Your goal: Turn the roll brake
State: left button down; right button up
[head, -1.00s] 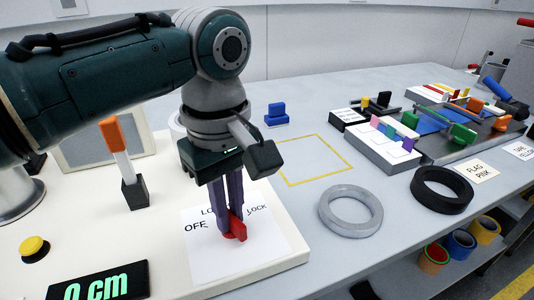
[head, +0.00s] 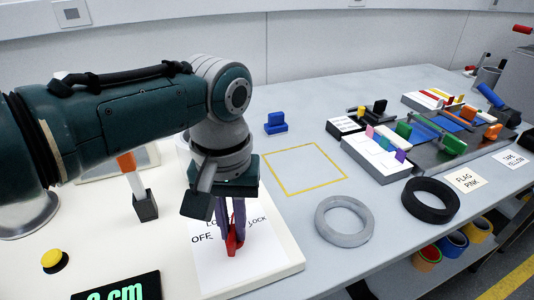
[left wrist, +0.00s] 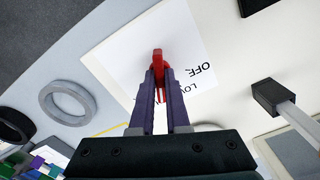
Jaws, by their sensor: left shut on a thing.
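The red roll brake knob (head: 233,248) sits on a white label sheet (head: 262,262) printed with OFF, LOW and LOCK. My left gripper (head: 232,232) points down and is shut on the knob, its two purple fingers on either side. In the left wrist view the red knob (left wrist: 158,55) shows between and just past the fingertips (left wrist: 158,75). The fingers and wrist hide part of the lettering and of the knob, so the exact mark it points at is hard to tell. My right gripper is in neither view.
An orange-topped lever (head: 130,170) and a yellow button (head: 54,260) stand on the pale panel left of the knob, near a green-digit display (head: 118,288). Grey (head: 348,220) and black (head: 430,199) rings lie to the right. A yellow-outlined square (head: 318,190) is empty.

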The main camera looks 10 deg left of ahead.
aim_at(233, 228)
pick_arm(q)
jog(key=m, duration=0.3)
jog(key=shift+m+p, duration=0.3)
jog(key=shift+m, duration=1.8)
jog(key=c, duration=0.9)
grip_release()
notch_tip(233, 228, up, 9)
jog(key=p, duration=0.4)
jog(key=shift+r, duration=0.5)
